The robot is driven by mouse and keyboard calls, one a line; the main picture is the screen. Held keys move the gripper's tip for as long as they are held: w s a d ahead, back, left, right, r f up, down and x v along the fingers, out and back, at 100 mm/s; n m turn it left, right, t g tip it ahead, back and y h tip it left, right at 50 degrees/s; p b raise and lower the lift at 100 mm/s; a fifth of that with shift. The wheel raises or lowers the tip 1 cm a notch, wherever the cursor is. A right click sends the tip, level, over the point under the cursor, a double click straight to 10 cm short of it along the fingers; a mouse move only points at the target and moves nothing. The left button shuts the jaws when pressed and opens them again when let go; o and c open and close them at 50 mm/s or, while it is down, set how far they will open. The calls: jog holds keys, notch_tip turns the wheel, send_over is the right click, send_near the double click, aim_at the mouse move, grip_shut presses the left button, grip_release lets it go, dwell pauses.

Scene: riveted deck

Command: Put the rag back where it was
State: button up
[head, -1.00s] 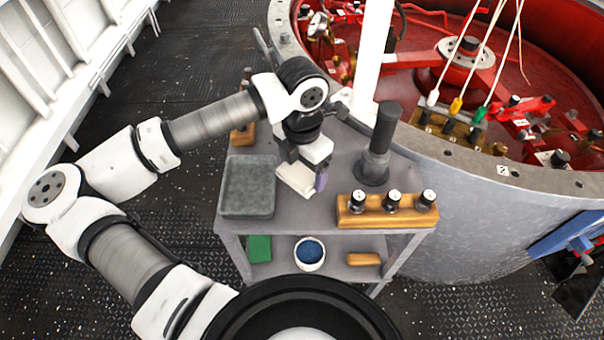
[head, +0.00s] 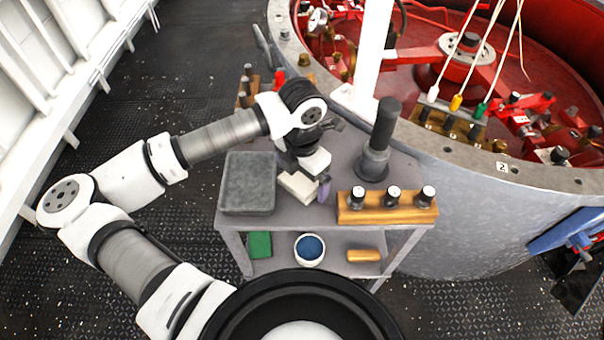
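My gripper (head: 304,186) is low over the middle of the grey cart top, pointing down, right of a dark grey square tray (head: 248,183). Its fingertips are hidden by its pale body, so I cannot tell whether it is open or shut. A small purple piece (head: 324,190) shows at the gripper's right edge. It could be part of the rag, but I cannot tell whether it is held. No other rag is clear. A flat green item (head: 259,245) lies on the lower shelf.
A wooden block with black knobs (head: 387,207) sits at the cart's front right, and a tall black cylinder (head: 381,140) stands behind it. The lower shelf also holds a white tub with blue contents (head: 309,249) and an orange-brown block (head: 364,256). A round grey-walled red machine (head: 490,215) borders the right.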

aim_at(302, 179)
notch_tip(302, 179, up, 12)
jog(key=b, duration=0.1)
jog(key=shift+r+b, duration=0.2)
jog(key=shift+b, duration=0.15)
